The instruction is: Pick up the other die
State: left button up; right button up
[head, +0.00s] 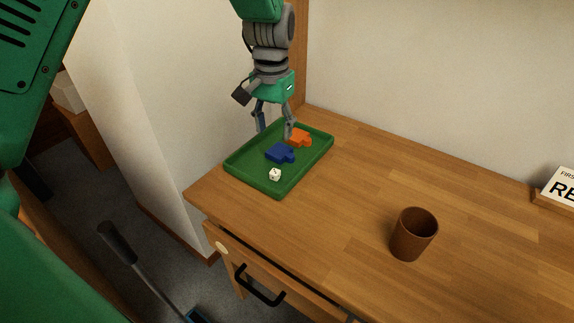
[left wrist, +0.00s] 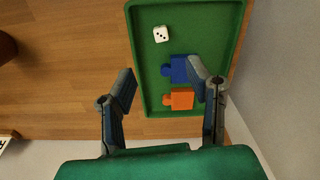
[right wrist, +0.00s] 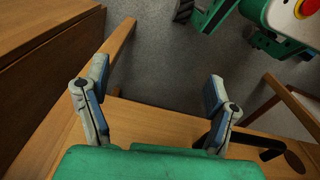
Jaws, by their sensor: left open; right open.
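One white die (head: 275,174) lies in the near part of the green tray (head: 240,178). It also shows in the left wrist view (left wrist: 161,34), near the tray's far end there. My left gripper (head: 273,134) is open and empty, pointing down above the back part of the tray; it also shows in the left wrist view (left wrist: 158,82). The die is in front of this gripper and apart from it. My right gripper (right wrist: 155,88) is open and empty, above the floor and some wood edges. No second die shows in any view.
A blue puzzle-like piece (head: 280,153) and an orange one (head: 299,138) lie in the tray, close to the left gripper. A brown cup (head: 413,234) stands on the wooden desk (head: 350,190). A sign (head: 560,188) stands at the right edge. The desk middle is clear.

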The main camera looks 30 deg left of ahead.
pick_arm(q)
jog(key=b, duration=0.3)
send_over(275, 171)
jog(key=f, duration=0.8)
jog(key=shift+a+f, duration=0.15)
jog(key=shift+a, duration=0.05)
jog(key=shift+s+d+f, duration=0.1)
jog(key=shift+d+f, duration=0.05)
jog(key=shift+f, duration=0.1)
notch_tip(275, 171, down, 5)
jog(key=shift+b, duration=1.15)
jog(key=shift+r, duration=0.1)
jog(key=shift+d, duration=0.1)
jog(key=c, duration=0.9)
